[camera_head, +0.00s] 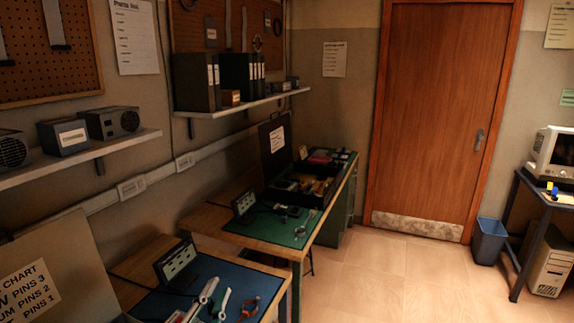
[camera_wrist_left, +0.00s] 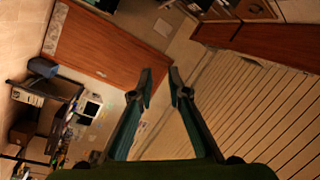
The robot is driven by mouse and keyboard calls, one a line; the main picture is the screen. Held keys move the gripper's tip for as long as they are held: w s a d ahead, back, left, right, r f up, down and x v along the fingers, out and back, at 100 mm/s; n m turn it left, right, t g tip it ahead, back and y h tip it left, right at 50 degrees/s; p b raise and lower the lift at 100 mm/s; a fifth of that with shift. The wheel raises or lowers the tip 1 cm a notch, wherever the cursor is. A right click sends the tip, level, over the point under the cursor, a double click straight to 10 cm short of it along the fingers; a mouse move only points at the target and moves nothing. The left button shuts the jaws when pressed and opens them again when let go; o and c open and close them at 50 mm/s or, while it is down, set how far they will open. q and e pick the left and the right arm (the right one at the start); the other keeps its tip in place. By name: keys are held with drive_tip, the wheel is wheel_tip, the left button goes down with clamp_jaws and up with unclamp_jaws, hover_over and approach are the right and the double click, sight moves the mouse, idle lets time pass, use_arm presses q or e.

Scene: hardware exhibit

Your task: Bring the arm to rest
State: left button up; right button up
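My left gripper (camera_wrist_left: 160,82) shows in the left wrist view, its two dark teal fingers reaching up from the bottom edge. The fingertips stand apart with nothing between them, so it is open and empty. Beyond it that view shows the room turned on its side, and no object touches the fingers. In the head view I cannot make out either gripper clearly. My right gripper is in neither view.
In the head view, workbenches with a blue mat (camera_head: 205,277) and a green mat (camera_head: 262,230) run along the left wall. An open dark case (camera_head: 270,155) stands on the far bench. Tiled floor (camera_head: 375,285) is clear before the wooden door (camera_head: 432,110). A blue bin (camera_head: 488,242) stands right.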

use_arm(q)
drive_tip(key=s+a+f+n+g+y, duration=0.2)
drive_tip(key=s+a+f+n+g, duration=0.25)
drive_tip(key=f, duration=0.35)
drive_tip(key=s+a+f+n+g+y, duration=0.3)
drive_tip(key=s+f, duration=0.2)
drive_tip(key=f, duration=0.2)
drive_tip(key=s+d+f+n+g+h, duration=0.1)
drive_tip(key=s+f+g, duration=0.35)
drive_tip(key=s, duration=0.55)
drive_tip(key=s+d+f+n+g+h, duration=0.1)
drive_tip(key=s+f+n+g, duration=0.15)
drive_tip(key=s+f, duration=0.5)
drive_tip(key=s+f+g+b, duration=0.1)
drive_tip(key=s+f, duration=0.1)
drive_tip(key=f, duration=1.2)
drive_tip(key=s+f+g+b, duration=0.1)
drive_tip(key=s+f+g, duration=0.15)
drive_tip(key=f, duration=1.15)
drive_tip(key=s+a+f+m+b, duration=0.1)
drive_tip(key=s+a+f+b, duration=0.1)
drive_tip(key=s+f, duration=1.4)
drive_tip(key=shift+s+a+f, duration=0.35)
drive_tip(key=shift+a+f, duration=0.1)
drive_tip(key=shift+a, duration=0.25)
